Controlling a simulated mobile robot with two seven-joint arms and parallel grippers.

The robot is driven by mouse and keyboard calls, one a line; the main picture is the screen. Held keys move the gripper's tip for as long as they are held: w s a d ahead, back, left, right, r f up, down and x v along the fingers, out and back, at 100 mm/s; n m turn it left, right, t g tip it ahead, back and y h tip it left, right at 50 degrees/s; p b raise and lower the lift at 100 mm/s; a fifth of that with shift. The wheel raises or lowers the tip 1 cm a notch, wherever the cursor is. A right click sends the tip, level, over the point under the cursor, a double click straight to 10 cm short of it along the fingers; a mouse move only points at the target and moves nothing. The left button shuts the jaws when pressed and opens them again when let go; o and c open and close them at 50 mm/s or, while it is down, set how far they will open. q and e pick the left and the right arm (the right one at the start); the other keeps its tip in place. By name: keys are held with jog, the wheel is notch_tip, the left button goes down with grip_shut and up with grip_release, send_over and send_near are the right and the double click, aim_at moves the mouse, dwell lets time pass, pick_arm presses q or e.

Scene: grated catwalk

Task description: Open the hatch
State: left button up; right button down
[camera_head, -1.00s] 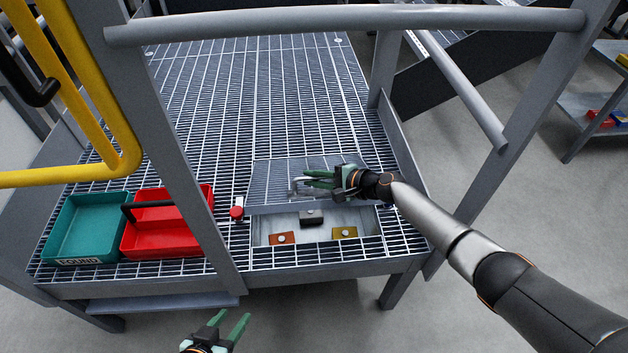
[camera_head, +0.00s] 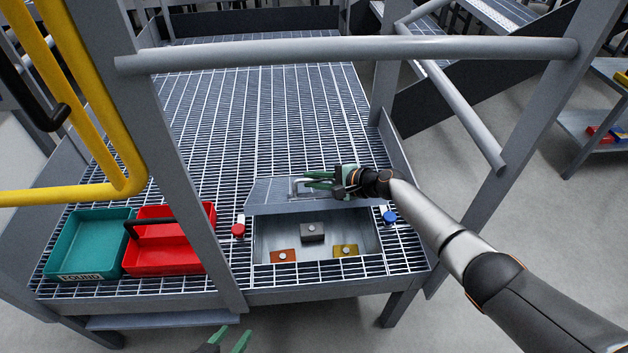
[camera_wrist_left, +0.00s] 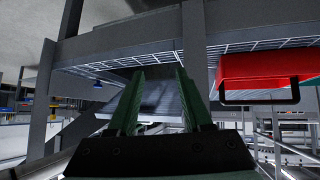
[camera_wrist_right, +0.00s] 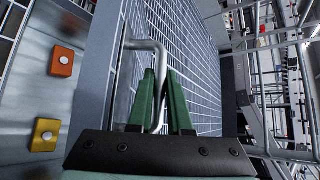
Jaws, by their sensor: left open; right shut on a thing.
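The hatch (camera_head: 270,195) is a grated panel with a solid front edge, tilted up above its opening in the catwalk floor. Its bent metal handle (camera_head: 294,188) stands on the panel and also shows in the right wrist view (camera_wrist_right: 148,46). My right gripper (camera_head: 314,181) is shut on the handle; in the right wrist view its green fingers (camera_wrist_right: 163,95) lie on either side of the bar. My left gripper (camera_head: 229,342) is open and empty, low in front of the platform; in the left wrist view its fingers (camera_wrist_left: 158,90) point towards the platform's underside.
The recess (camera_head: 360,229) under the hatch holds a dark block (camera_head: 312,232), an orange block (camera_head: 283,256) and a yellow block (camera_head: 346,251). A red knob (camera_head: 238,230) and a blue knob (camera_head: 389,217) flank it. Teal (camera_head: 90,240) and red (camera_head: 168,262) trays stand left. A rail (camera_head: 350,50) crosses above.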

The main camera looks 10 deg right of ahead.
pick_arm(q)
jog(key=shift+c, duration=0.2)
jog(key=shift+w+d, duration=0.1)
jog(key=shift+c, duration=0.8)
jog(key=w+d+m, duration=0.1)
jog(key=m, duration=0.1)
jog(key=w+d+m, duration=0.2)
jog(key=w+d+r+m+h, duration=0.1)
jog(key=d+m, duration=0.1)
jog(key=m, duration=0.1)
jog(key=shift+w+d+g, duration=0.15)
jog(key=shift+w+g, duration=0.1)
jog(key=shift+g, duration=0.15)
grip_shut()
jog(key=w+d+r+m+y, duration=0.1)
jog(key=w+r+m, duration=0.25)
jog(key=m, duration=0.55)
jog(key=w+d+r+m+g+y, duration=0.1)
jog(key=w+d+r+m+y, duration=0.1)
jog(key=w+m, duration=0.45)
jog(key=w+d+r+m+y, duration=0.1)
jog(key=w+r+m, duration=0.2)
jog(key=m, duration=0.8)
jog(key=x, duration=1)
jog(key=shift+w+a+r, duration=0.1)
jog(key=shift+w+r, duration=0.35)
jog(key=shift+r, duration=0.3)
jog(key=shift+w+a+r, duration=0.1)
jog(key=shift+w+r, duration=0.35)
jog(key=shift+r, duration=0.35)
